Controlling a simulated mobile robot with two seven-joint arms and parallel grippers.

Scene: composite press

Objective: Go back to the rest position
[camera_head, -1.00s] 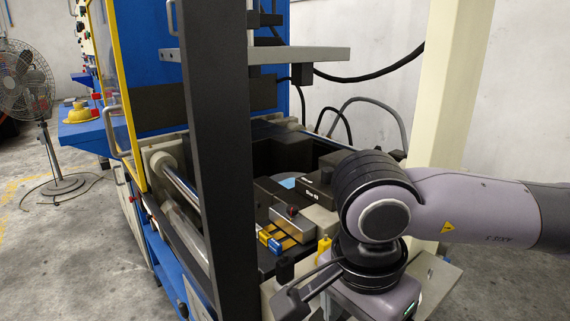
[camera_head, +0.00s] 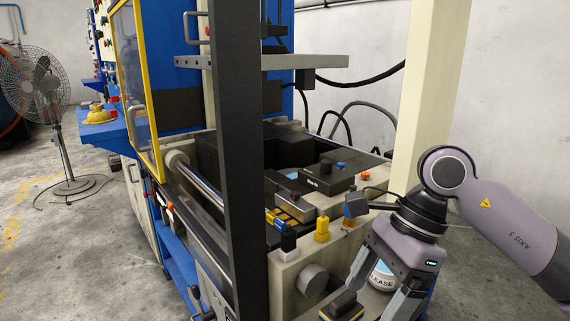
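My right gripper (camera_head: 374,308) hangs low at the right, in front of the press's front right corner, with its arm coming in from the right. The fingertips are near the bottom edge of the picture. My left gripper is not in view.
The press (camera_head: 350,61) stands in the middle, with a dark upright post in front and a yellow-framed door (camera_head: 134,90). A yellow knob (camera_head: 322,229) and a black knob sit on its front ledge. A fan (camera_head: 38,88) stands left; the floor there is open.

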